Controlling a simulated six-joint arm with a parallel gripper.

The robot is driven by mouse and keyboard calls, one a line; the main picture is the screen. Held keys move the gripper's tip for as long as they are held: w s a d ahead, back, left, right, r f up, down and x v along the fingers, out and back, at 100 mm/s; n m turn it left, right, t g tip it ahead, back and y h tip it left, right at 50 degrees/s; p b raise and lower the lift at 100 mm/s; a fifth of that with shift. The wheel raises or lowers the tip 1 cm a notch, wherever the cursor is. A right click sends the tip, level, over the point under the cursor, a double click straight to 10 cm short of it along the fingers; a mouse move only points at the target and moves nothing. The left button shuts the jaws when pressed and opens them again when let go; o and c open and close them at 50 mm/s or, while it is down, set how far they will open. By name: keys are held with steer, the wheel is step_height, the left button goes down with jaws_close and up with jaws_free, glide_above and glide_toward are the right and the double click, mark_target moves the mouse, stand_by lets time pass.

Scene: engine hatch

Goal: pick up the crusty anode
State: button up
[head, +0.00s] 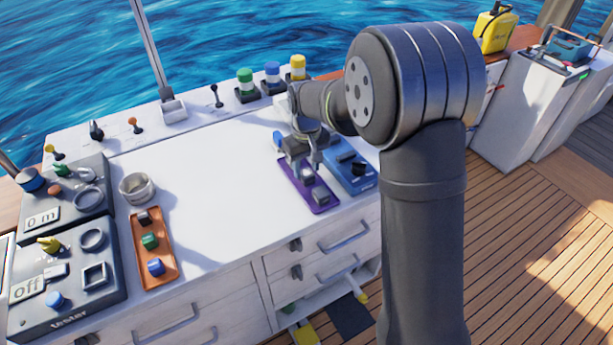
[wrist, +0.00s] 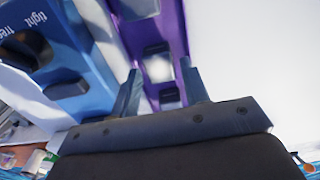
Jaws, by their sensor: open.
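My gripper (head: 311,164) is open over the purple tray (head: 297,191) on the white worktop. In the wrist view its two fingers (wrist: 159,76) stand on either side of a pale, whitish patch (wrist: 159,68) on the purple tray (wrist: 173,28). This may be the crusty anode, but I cannot tell for sure. A dark block (wrist: 155,48) sits just beyond it, and a grey block (wrist: 135,8) is at the top edge. In the head view a grey block (head: 321,196) shows at the tray's near end. My gripper hides part of the tray.
A blue tray (head: 349,177) marked "tight" stands close beside the purple one. The middle of the worktop (head: 205,190) is clear.

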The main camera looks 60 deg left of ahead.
step_height(320, 180, down, 3)
steer(key=shift+r, duration=0.2)
jaws_close()
steer(key=shift+r, duration=0.2)
